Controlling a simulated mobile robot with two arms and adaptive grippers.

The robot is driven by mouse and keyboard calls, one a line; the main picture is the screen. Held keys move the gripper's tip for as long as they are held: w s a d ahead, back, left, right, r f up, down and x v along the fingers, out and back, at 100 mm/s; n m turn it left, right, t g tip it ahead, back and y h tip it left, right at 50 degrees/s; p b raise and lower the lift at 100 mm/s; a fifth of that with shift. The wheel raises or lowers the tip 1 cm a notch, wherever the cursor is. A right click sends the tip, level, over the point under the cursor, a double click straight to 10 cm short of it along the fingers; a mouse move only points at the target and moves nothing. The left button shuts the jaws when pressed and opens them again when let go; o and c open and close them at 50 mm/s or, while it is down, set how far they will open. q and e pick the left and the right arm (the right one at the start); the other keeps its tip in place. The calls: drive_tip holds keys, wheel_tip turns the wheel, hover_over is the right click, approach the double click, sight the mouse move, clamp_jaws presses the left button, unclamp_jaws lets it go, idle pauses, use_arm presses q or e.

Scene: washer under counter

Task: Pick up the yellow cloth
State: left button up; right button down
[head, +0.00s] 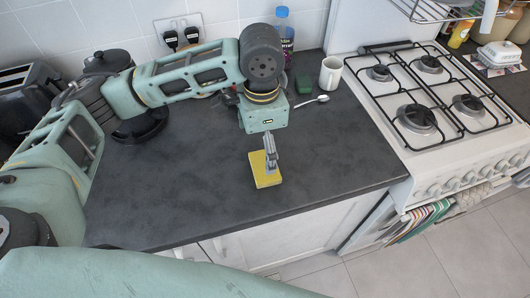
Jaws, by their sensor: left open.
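The yellow cloth (262,181) is a small flat rectangle on the dark countertop (330,150), near its front edge. My left arm comes in from the left and bends down over the counter. My left gripper (271,164) is open and points down right at the cloth, overlapping its upper right part in the picture. I cannot tell whether the fingertips touch the cloth. My right gripper is not in view.
A white mug (330,74), a spoon (312,100), a green sponge (304,83) and a blue-capped bottle (283,30) stand behind the arm. A white gas stove (440,100) is on the right.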

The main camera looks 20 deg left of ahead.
sight(264, 167)
use_arm(q)
drive_tip(key=f, duration=0.2)
drive_tip(key=f+p, duration=0.1)
drive_tip(key=shift+s+d+f, duration=0.35)
drive_tip(key=shift+f, duration=0.05)
drive_tip(key=f, duration=0.2)
drive_tip(key=shift+w+f, duration=0.2)
drive_tip(key=shift+f, duration=0.45)
drive_tip(key=c, duration=1)
drive_tip(key=shift+c, duration=1.1)
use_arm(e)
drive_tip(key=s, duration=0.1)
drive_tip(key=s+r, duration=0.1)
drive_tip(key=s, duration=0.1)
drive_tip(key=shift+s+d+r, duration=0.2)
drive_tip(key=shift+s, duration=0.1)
use_arm(q)
drive_tip(key=shift+r, duration=0.1)
